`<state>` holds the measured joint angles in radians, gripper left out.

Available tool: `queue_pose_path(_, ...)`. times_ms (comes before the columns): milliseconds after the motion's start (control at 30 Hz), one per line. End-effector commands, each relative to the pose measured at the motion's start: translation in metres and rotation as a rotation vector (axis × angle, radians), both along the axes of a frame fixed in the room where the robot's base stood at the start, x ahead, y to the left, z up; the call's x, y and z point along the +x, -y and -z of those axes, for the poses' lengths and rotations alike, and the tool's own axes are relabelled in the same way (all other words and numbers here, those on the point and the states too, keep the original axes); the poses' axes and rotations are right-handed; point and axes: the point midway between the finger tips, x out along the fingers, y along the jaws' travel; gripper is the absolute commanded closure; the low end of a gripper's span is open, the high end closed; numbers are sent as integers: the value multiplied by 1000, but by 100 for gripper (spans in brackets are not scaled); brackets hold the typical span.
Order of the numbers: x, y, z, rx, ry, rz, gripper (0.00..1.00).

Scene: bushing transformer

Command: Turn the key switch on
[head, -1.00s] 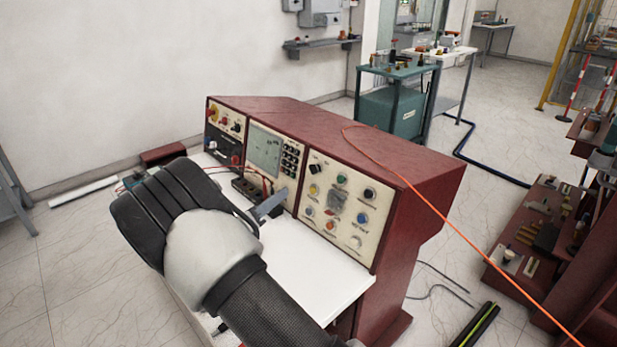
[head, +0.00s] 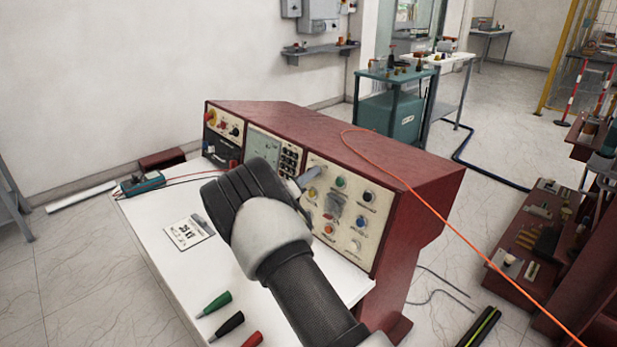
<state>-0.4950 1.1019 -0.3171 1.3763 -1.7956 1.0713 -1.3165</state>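The red control console (head: 420,195) has a cream right-hand panel (head: 346,248) with several coloured buttons and dark knobs. I cannot make out for certain which control is the key switch. A dark control at the panel's upper left corner is close to my gripper's fingertip and partly covered. My gripper (head: 314,178) reaches over the white desktop from the front, with a grey finger at the upper left of this panel. The wrist hides most of the hand, so I cannot tell whether it is open, shut or touching the panel.
On the white desktop (head: 165,262) lie a printed card (head: 188,231), a green meter (head: 142,182) with leads, and green (head: 214,303), black (head: 227,324) and red (head: 246,339) probes. An orange cable (head: 437,207) runs over the console's right side.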

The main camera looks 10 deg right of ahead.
Motion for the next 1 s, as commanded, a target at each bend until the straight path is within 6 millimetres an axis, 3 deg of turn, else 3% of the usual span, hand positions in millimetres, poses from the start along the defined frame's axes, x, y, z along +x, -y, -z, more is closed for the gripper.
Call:
queue_pose_path(333,3,3,0,0,-1,-1,76)
queue_pose_path(500,3,3,0,0,-1,-1,100)
queue_pose_path(1000,3,2,3,46,73,20,100)
